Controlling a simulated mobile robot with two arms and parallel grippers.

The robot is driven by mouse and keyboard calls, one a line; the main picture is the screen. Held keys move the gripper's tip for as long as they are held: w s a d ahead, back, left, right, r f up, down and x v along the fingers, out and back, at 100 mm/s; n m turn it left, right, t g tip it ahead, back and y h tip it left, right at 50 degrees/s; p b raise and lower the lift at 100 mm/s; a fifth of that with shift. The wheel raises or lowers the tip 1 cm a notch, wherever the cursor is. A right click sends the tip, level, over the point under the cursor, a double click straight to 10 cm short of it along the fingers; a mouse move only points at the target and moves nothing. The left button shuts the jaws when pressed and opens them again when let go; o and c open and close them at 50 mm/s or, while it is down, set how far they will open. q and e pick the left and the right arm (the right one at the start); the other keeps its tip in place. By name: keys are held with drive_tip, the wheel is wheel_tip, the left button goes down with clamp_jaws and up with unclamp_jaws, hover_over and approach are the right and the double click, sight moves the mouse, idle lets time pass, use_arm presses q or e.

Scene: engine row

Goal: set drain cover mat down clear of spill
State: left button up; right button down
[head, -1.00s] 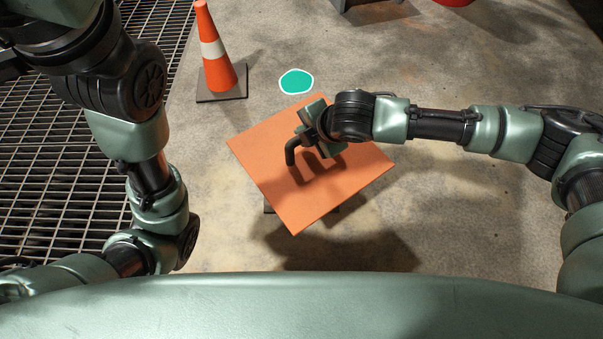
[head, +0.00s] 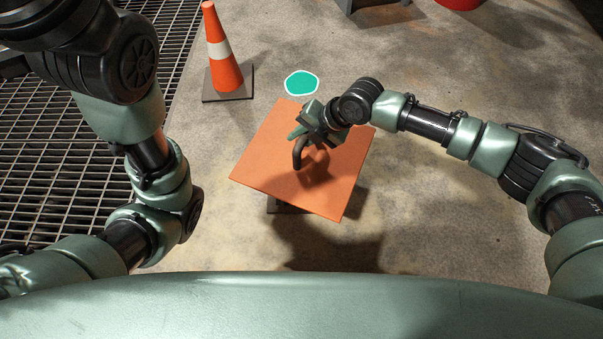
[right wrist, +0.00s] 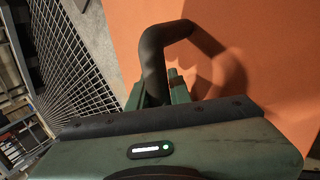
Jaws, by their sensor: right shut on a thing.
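The drain cover mat is a flat orange square (head: 270,165) with a dark curved handle (head: 298,155) on top. My right gripper (head: 303,131) is shut on this handle. The mat hangs above the floor, slightly tilted, with its shadow below and to the right. In the right wrist view the handle (right wrist: 153,60) runs down between the green fingers, with the orange mat (right wrist: 275,50) behind it. A green patch with a white rim (head: 301,83), which looks like the spill, lies on the floor just beyond the mat's far edge. My left gripper is out of view.
An orange and white cone (head: 224,55) stands on a dark base left of the green patch. A dark flat base (head: 283,207) shows partly under the mat's near edge; the rest is hidden. Metal grating (head: 60,160) covers the left. Concrete floor at right (head: 450,230) is clear.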

drive_tip(key=shift+w+f+b, duration=0.1)
drive_tip(key=shift+f+b, duration=4.3)
drive_tip(key=shift+f, duration=2.95)
drive_tip(key=shift+f, duration=0.15)
drive_tip(key=c, duration=1.3)
unclamp_jaws()
